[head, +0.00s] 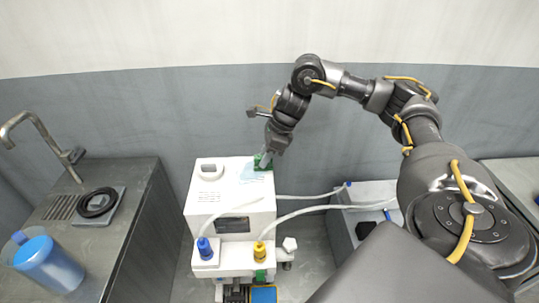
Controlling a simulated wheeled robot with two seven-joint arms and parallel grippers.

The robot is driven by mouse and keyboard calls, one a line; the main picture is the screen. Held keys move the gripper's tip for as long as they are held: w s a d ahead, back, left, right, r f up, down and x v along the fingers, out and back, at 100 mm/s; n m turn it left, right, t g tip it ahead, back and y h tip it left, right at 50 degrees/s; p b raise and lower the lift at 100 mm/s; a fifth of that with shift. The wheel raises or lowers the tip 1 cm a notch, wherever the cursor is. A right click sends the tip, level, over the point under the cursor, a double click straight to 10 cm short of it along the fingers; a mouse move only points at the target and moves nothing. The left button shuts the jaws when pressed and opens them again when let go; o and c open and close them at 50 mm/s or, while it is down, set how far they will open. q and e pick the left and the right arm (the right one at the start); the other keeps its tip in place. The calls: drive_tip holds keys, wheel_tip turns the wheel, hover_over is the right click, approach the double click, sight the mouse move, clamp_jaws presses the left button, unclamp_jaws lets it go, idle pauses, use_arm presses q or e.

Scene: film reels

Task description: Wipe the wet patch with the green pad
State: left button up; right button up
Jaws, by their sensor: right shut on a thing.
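The green pad (262,162) is at the back right of the white machine's top, small in view and partly hidden by my right gripper. A pale blue wet patch (250,175) lies on that top, just left of and in front of the pad. My right gripper (265,154) reaches down from the right arm and is shut on the green pad, at the patch's right edge. Whether the pad presses on the surface I cannot tell. My left gripper is not in the head view.
The white machine (207,210) has blue (205,248) and yellow (260,251) fittings with pale hoses running right to a grey unit (345,245). At left a dark counter (120,200) holds a tap (35,122), a black ring (97,203) and a blue container (48,265).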

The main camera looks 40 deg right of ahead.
drive_tip(key=shift+w+a+f, duration=0.1)
drive_tip(key=shift+w+a, duration=0.7)
drive_tip(key=shift+a, duration=0.3)
drive_tip(key=shift+w+a, duration=0.8)
drive_tip(key=shift+a, duration=0.3)
drive_tip(key=shift+w+a, duration=1.05)
drive_tip(key=shift+a, duration=0.25)
drive_tip(key=shift+s, duration=0.1)
drive_tip(key=shift+s+a+p, duration=0.35)
drive_tip(key=shift+s+a, duration=0.15)
drive_tip(key=shift+s, duration=0.1)
drive_tip(key=shift+s+d, duration=0.8)
drive_tip(key=shift+d, duration=0.3)
drive_tip(key=shift+s+d+b, duration=0.15)
drive_tip(key=shift+s+d, duration=0.5)
drive_tip(key=shift+d, duration=0.2)
drive_tip(key=shift+s+d+b, duration=0.15)
drive_tip(key=shift+s+d, duration=0.45)
drive_tip(key=shift+d, duration=0.2)
